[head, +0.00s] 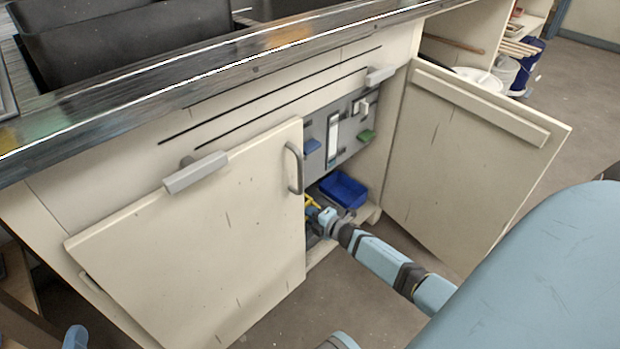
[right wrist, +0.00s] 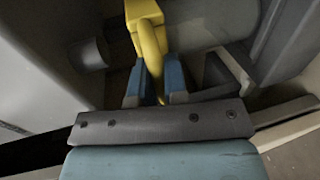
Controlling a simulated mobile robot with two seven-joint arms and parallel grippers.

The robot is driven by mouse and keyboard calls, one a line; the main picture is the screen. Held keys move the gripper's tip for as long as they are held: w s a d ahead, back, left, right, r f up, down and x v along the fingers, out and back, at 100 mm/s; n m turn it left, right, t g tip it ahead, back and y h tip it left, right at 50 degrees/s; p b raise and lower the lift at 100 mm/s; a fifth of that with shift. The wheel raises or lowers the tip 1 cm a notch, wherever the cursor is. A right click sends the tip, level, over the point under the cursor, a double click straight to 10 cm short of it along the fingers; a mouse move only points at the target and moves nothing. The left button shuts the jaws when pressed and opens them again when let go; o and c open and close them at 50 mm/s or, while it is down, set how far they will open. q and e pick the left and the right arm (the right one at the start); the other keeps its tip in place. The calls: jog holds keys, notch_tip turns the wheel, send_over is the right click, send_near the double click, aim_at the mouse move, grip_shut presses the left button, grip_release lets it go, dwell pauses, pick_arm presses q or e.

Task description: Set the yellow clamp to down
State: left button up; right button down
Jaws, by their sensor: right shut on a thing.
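The yellow clamp (right wrist: 147,38) shows large in the right wrist view, with its curved lever running down between my fingers. In the head view only a small bit of yellow (head: 309,202) shows, inside the open cabinet beside the left door's edge. My right gripper (right wrist: 160,88) is shut on the clamp's lever, one blue finger on each side. In the head view my right arm reaches into the cabinet and the gripper (head: 318,213) is partly hidden by the door edge. My left gripper cannot be made out.
The left cabinet door (head: 200,250) and right door (head: 470,160) stand open on either side of my arm. Inside are a grey panel (head: 350,131) with blue and green parts and a blue bin (head: 343,189).

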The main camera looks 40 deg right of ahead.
jog(key=shift+d, duration=0.1)
jog(key=c, duration=1.2)
grip_release()
jog(key=shift+f, duration=0.2)
jog(key=shift+o, duration=0.2)
jog(key=shift+s+r, duration=0.15)
jog(key=shift+s, duration=0.15)
pick_arm(q)
jog(key=s+d+n+g+p, duration=0.1)
jog(key=p, duration=0.1)
jog(key=s+f+n+g+y+p, duration=0.1)
jog(key=n+p, duration=0.1)
jog(key=p, duration=0.1)
jog(key=shift+s+d+f+n, duration=0.15)
jog(key=shift+s+d+n, duration=0.05)
jog(key=shift+d+n, duration=0.15)
pick_arm(e)
jog(key=v, duration=1.3)
pick_arm(q)
jog(key=shift+r, duration=0.3)
